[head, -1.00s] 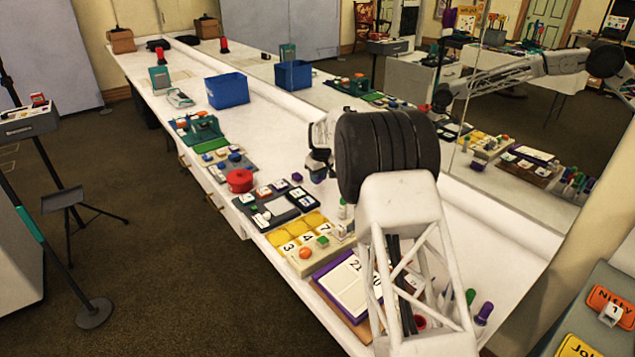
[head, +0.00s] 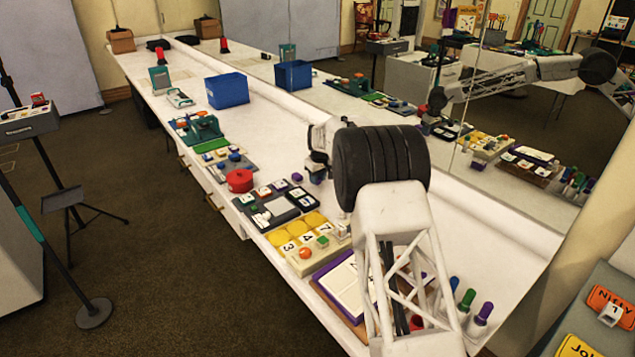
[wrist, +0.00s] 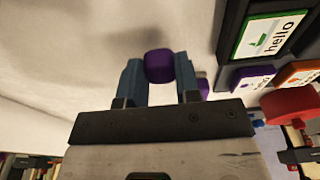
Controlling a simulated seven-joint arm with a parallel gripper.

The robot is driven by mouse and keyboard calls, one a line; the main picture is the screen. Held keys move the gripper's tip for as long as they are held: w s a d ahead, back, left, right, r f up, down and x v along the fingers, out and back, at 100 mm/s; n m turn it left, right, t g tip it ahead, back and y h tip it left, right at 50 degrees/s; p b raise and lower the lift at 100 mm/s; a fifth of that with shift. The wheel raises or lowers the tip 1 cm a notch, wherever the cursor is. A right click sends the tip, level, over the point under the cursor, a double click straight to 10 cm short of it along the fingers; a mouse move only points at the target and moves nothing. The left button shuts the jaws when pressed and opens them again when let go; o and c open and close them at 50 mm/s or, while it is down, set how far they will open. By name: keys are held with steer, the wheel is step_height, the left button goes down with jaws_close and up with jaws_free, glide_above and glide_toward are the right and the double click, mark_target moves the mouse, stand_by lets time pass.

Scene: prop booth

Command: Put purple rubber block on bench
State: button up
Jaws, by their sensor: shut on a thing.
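The purple rubber block (wrist: 159,65) is between the two blue-grey fingertips of my gripper (wrist: 159,82) in the wrist view. My gripper is shut on it. The pale bench top (wrist: 60,60) lies beyond the block, with a soft shadow to the left. I cannot tell whether the block touches the bench. In the head view my gripper (head: 317,172) is low over the bench (head: 270,125), partly hidden by my own arm. A second purple piece (head: 297,177) sits just left of it and shows in part behind the right finger in the wrist view (wrist: 203,86).
A dark card tray (head: 275,205), a red round piece (head: 239,180) and a yellow number board (head: 300,232) stand left of and in front of my gripper. A blue bin (head: 227,91) is farther back. A mirror (head: 465,100) runs along the right side. Bench behind the gripper is clear.

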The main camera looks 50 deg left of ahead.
steer(key=shift+f, duration=0.85)
steer(key=shift+f, duration=0.15)
steer(key=o, duration=1)
steer(key=shift+c, duration=0.2)
step_height(320, 180, up, 12)
steer(key=d, duration=0.1)
steer(key=shift+d, duration=0.2)
steer(key=shift+w+d, duration=0.1)
stand_by(0.5)
